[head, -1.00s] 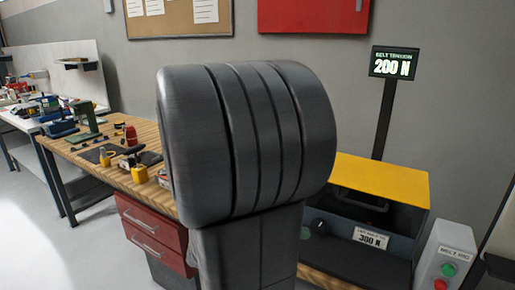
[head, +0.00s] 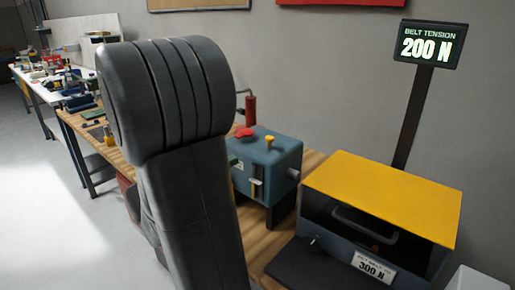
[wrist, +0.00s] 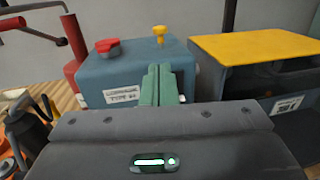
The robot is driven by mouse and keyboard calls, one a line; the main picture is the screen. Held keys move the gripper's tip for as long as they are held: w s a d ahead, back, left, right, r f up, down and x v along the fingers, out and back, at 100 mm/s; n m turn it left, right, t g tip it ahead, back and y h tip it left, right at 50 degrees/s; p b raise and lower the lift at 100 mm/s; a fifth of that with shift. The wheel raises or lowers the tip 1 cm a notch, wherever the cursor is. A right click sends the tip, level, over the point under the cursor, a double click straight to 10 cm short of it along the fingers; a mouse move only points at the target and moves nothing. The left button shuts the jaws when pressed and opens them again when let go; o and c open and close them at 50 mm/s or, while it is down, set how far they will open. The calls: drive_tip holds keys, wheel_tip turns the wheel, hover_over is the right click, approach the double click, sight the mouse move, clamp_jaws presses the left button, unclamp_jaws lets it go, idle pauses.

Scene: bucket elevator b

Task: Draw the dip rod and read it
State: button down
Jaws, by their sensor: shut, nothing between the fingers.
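A blue gear housing (head: 285,163) stands on the wooden bench in the head view. It also shows in the wrist view (wrist: 118,78), with a white label on its front. A yellow knob (head: 270,139), probably the dip rod's handle, sits upright on its top. The knob shows in the wrist view (wrist: 159,31), beyond my fingertips and apart from them. The rod below it is hidden in the housing. A red cap (wrist: 107,46) sits on the housing left of the knob. My gripper (wrist: 160,82) has green fingers, shut and empty, in front of the housing.
A red cylinder with a bent handle (head: 251,107) stands behind the housing. To the right is a yellow-topped box (head: 385,195) with a 300 N label. A belt tension display (head: 431,44) reads 200 N. Tools clutter the bench at left. My arm blocks the head view's middle.

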sight(258, 154)
drive_tip(key=shift+w+d, duration=0.1)
drive_tip(key=shift+d, duration=0.05)
drive_tip(key=shift+p+x, duration=0.7)
drive_tip(key=shift+x, duration=4.2)
wheel_tip(258, 154, up, 10)
drive_tip(key=p, duration=0.5)
